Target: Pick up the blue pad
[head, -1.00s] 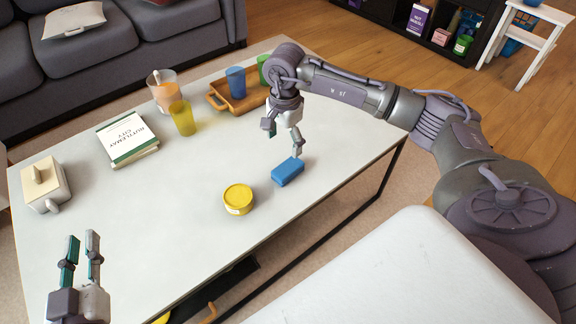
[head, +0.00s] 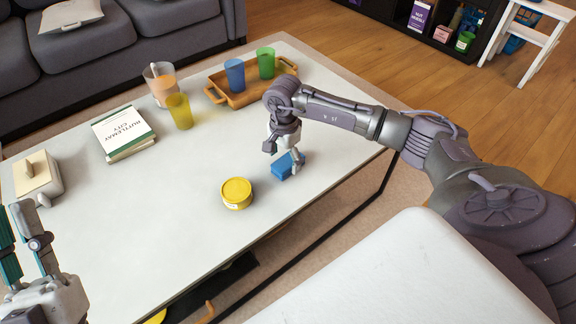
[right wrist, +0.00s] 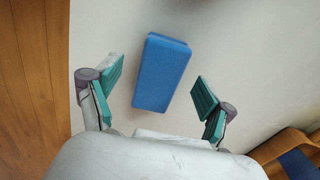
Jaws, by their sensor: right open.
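The blue pad (head: 288,166) is a small blue block lying on the white table (head: 130,230). In the right wrist view the pad (right wrist: 162,72) lies between and ahead of the two fingers. My right gripper (head: 284,161) is open over the pad in the head view, its fingers pointing down and partly covering it. In the right wrist view its teal fingertips (right wrist: 157,86) stand apart on either side of the pad, with gaps to it. My left gripper (head: 24,228) is at the lower left edge, its two fingers apart and nothing between them.
A yellow tin (head: 237,194) stands close left of the pad. The table's middle is clear.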

